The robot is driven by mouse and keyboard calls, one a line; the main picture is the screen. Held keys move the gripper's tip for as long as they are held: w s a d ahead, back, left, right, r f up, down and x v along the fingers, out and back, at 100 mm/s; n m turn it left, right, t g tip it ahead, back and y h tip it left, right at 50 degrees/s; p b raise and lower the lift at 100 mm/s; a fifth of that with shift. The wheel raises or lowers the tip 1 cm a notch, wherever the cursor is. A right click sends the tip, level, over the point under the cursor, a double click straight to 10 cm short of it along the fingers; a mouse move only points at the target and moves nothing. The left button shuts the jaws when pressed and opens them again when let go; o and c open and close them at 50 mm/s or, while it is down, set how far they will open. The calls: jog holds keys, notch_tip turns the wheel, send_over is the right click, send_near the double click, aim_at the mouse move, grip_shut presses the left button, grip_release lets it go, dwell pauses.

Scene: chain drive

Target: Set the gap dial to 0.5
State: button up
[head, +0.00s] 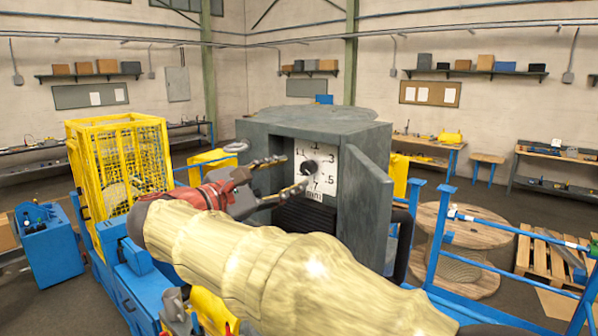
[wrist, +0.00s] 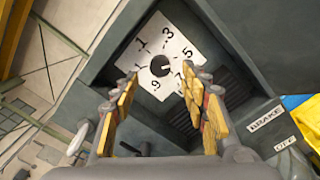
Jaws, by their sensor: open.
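The gap dial is a white square plate (head: 329,183) with printed numbers around a black round knob (head: 309,167), inside an open grey cabinet. In the wrist view the plate (wrist: 190,45) shows 1, 3, 5, 7 and 9 around the knob (wrist: 160,66). The 5 lies to the right of the knob. Where the knob points is too small to tell. My gripper (head: 294,174) is open in front of the plate, with its fingers at the left and below the knob in the head view. In the wrist view my gripper (wrist: 160,80) has its fingertips on either side of the knob, with nothing held.
The grey cabinet (head: 272,136) has its door (head: 365,210) swung open on the right. Dark slats (head: 303,219) lie below the dial. A yellow cage (head: 118,150) stands left; blue railings (head: 446,220) stand right.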

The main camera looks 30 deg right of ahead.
jog(key=v, duration=0.5)
jog(key=shift+s+a, duration=0.1)
jog(key=shift+a, duration=0.15)
jog(key=s+d+f+m+g+y+b, duration=0.1)
jog(key=s+d+f+y+b, duration=0.2)
jog(key=f, duration=0.7)
jog(key=s+d+f+m+y+b, duration=0.15)
jog(key=s+f+b, duration=0.4)
jog(key=f, duration=0.55)
jog(key=s+d+f+m+g+y+b, duration=0.15)
jog(key=s+f+y+b, duration=0.25)
jog(key=f, duration=0.6)
jog(key=s+a+f+m+y+b, duration=0.2)
jog(key=s+a+f+m+b, duration=0.1)
jog(key=f, duration=0.6)
jog(key=s+a+f+m+t+y+b, duration=0.1)
jog(key=s+a+f+m+y+b, duration=0.2)
jog(key=f+b, duration=0.3)
jog(key=s+a+f+m+t+y+b, duration=0.1)
jog(key=s+a+f+m+y+b, duration=0.2)
jog(key=f, duration=1)
jog(key=shift+s+a+f+b, duration=0.2)
jog(key=shift+s+a+b, duration=0.9)
jog(key=shift+a, duration=0.1)
jog(key=shift+w+y, duration=0.1)
jog(key=shift+y, duration=0.15)
jog(key=shift+c, duration=0.2)
